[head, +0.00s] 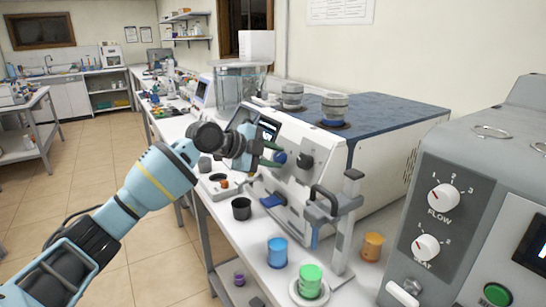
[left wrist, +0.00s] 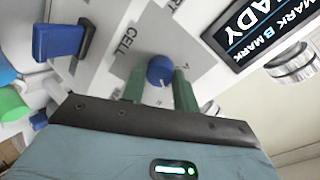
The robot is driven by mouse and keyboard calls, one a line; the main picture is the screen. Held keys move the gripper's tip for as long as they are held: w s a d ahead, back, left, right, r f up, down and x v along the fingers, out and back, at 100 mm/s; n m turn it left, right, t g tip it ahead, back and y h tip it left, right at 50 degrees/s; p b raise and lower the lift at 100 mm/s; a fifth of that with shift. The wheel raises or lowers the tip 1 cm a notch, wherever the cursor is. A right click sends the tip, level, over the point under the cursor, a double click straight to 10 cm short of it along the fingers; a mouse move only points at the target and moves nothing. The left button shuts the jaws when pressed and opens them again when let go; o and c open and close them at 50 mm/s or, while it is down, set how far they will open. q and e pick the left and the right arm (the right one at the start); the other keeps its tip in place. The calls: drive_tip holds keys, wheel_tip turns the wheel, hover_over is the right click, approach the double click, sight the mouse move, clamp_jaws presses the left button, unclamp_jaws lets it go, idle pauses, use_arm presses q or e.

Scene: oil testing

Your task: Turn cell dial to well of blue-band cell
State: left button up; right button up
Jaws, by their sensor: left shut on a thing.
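The blue cell dial (left wrist: 160,71) sits on the white front panel of the analyser (head: 283,133), beside the printed word CELL. A pale pointer line shows on its face; the well marks around it are too small to read. My left gripper (left wrist: 158,88) has its green fingers closed on either side of the dial. In the head view the left gripper (head: 271,154) reaches the panel from the left. Two grey cells stand on the analyser's top: one at the left (head: 292,95), and the blue-band cell (head: 334,108) at the right. My right gripper is not in view.
Blue (head: 277,252), green (head: 311,280) and orange (head: 372,246) containers and a black cup (head: 241,208) stand on the bench. A grey machine (head: 455,160) fills the right.

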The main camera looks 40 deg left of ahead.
use_arm(q)
drive_tip(key=shift+m, duration=0.7)
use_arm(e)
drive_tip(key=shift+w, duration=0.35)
use_arm(q)
drive_tip(key=o, duration=1)
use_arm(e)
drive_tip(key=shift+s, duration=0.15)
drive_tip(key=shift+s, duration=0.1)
